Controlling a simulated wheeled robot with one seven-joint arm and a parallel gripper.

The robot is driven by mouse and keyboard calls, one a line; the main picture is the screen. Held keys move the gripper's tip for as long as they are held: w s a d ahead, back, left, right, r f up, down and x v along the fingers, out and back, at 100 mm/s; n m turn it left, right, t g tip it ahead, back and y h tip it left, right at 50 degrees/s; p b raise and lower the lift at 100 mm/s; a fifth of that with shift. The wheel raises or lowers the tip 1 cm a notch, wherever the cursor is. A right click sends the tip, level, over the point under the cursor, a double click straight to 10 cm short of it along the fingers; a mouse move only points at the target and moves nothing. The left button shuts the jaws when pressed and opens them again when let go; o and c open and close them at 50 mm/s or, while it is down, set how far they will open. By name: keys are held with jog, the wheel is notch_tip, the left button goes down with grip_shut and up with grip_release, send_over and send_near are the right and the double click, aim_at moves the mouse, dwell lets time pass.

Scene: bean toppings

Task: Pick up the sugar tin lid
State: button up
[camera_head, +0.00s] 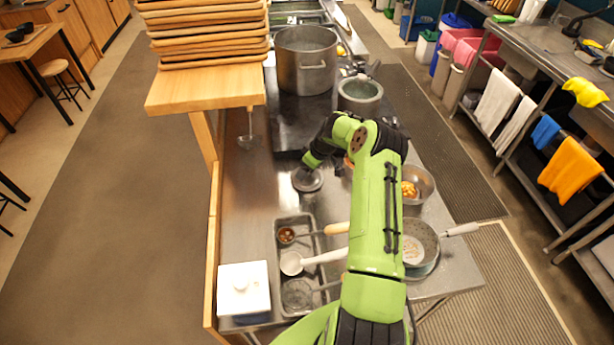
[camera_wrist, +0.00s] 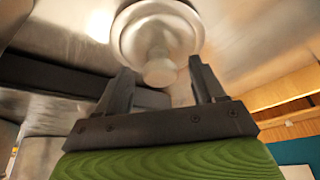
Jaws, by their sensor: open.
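A round metal lid with a knob, which I take as the sugar tin lid (camera_head: 307,181), is on the steel counter below and beside the end of my arm. In the wrist view the lid (camera_wrist: 150,32) shows its knob (camera_wrist: 159,70) in line with the gap between my fingers. My gripper (camera_wrist: 161,68) is open, one finger on each side of the knob in the picture. I cannot tell whether the knob is between the fingertips or just beyond them. The tin under the lid is hidden. In the head view my arm hides most of the gripper (camera_head: 312,160).
A grey tray (camera_head: 279,262) with ladles and a white lidded box (camera_head: 243,290) stand at the front. A pan (camera_head: 424,235) and a bowl (camera_head: 420,180) lie right of my arm. A large pot (camera_head: 305,62) and smaller pot (camera_head: 360,95) stand behind. Stacked boards (camera_head: 208,30) are back left.

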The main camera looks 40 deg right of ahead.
jog(key=shift+s, duration=0.1)
jog(key=shift+c, duration=1.2)
grip_shut()
